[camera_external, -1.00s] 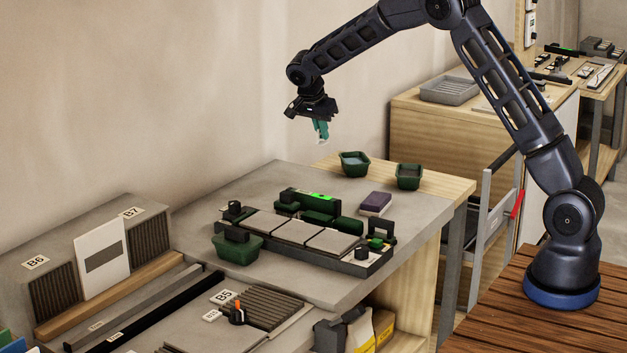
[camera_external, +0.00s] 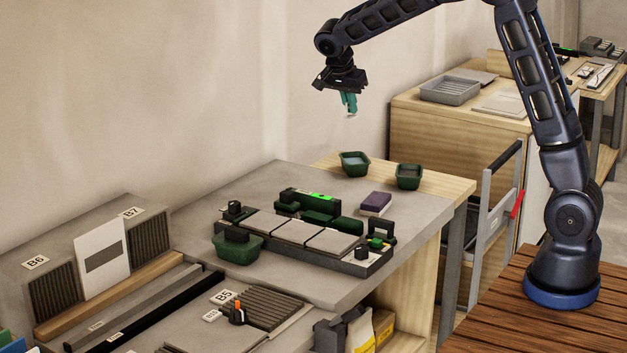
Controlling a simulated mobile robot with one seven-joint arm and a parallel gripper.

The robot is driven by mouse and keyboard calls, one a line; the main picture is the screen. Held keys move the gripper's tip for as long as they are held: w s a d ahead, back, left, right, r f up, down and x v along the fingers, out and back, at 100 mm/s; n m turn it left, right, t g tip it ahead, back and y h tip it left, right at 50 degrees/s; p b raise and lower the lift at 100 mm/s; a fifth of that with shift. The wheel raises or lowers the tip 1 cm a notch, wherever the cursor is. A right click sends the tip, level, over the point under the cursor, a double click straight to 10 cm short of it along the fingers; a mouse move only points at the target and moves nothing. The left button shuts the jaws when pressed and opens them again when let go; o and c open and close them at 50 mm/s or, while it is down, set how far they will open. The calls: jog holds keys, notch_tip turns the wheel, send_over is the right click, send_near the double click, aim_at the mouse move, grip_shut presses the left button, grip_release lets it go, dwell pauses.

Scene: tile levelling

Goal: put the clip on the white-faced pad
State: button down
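My gripper (camera_external: 349,105), with teal fingers, hangs in the air pointing down, above and behind the grey worktop. The fingers look close together on a small pale piece (camera_external: 351,115) at their tips, which appears to be the clip; its shape is too small to make out. A purple block with a whitish lower layer (camera_external: 376,204) lies on the worktop, below and right of the gripper, well apart from it. It is the only pad-like thing with a white side that I can pick out.
Green bins (camera_external: 354,164) stand at the worktop's back edge. A dark tray with grey tiles (camera_external: 297,230) and a green level (camera_external: 309,198) fill the middle. A green bin (camera_external: 237,248) stands at the tray's left. A side bench (camera_external: 455,120) stands behind. Air around the gripper is free.

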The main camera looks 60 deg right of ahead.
send_over(377, 195)
jog(key=a, duration=0.2)
notch_tip(377, 195, down, 19)
jog(key=shift+s+f, duration=0.1)
jog(key=shift+f, duration=0.1)
dwell(0.4)
jog(key=shift+f, duration=0.15)
jog(key=c, duration=1.6)
grip_release()
jog(key=shift+c, duration=0.2)
